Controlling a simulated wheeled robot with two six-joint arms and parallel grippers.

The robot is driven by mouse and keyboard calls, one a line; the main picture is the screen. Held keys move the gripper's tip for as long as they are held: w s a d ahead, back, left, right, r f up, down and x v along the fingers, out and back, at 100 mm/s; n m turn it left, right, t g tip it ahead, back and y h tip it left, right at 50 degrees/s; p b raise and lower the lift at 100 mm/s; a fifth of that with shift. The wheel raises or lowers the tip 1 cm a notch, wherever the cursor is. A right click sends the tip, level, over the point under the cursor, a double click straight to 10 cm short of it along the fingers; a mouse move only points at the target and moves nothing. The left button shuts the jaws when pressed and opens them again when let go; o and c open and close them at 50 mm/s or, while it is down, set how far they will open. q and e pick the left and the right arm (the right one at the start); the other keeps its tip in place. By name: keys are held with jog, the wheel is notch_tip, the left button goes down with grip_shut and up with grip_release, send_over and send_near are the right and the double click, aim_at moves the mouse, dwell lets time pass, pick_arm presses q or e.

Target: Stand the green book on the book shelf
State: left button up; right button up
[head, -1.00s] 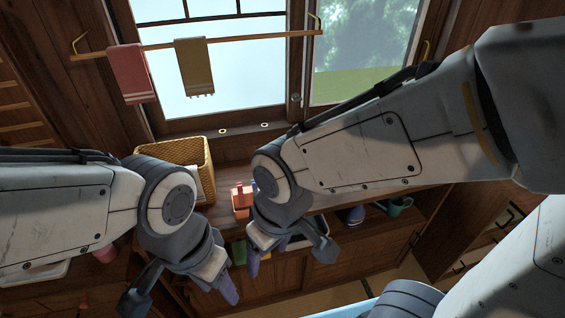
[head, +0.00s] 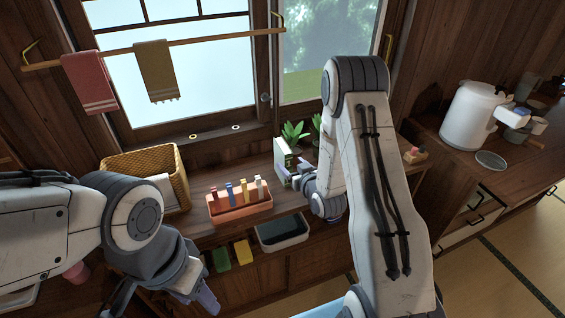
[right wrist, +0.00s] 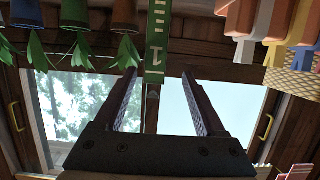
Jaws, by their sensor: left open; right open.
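The green book (head: 281,158) stands upright on the wooden counter below the window, in front of potted plants. Its green spine (right wrist: 158,40) bears a white "1" in the right wrist view. My right gripper (head: 297,177) is open at the book's right side in the head view; in the right wrist view its fingertips (right wrist: 161,73) lie on either side of the spine's end. Whether they touch it, I cannot tell. My left gripper (head: 165,303) is open and empty at lower left.
A wicker basket (head: 180,180) stands left of the rack. Plants (head: 294,132) stand close behind the green book. A dark tray (head: 283,232) and green and yellow items (head: 242,252) sit below the counter top.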

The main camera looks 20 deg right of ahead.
aim_at(287, 160)
jog(key=p+x, duration=0.1)
jog(key=x, duration=0.3)
jog(key=shift+w, duration=0.25)
jog(key=x, duration=0.1)
jog(key=p+x, duration=0.1)
jog(key=x, duration=0.2)
jog(key=shift+w+d+p, duration=0.3)
jog(key=shift+p, duration=0.1)
jog(key=shift+w+f, duration=0.25)
jog(key=shift+w, duration=0.1)
grip_shut()
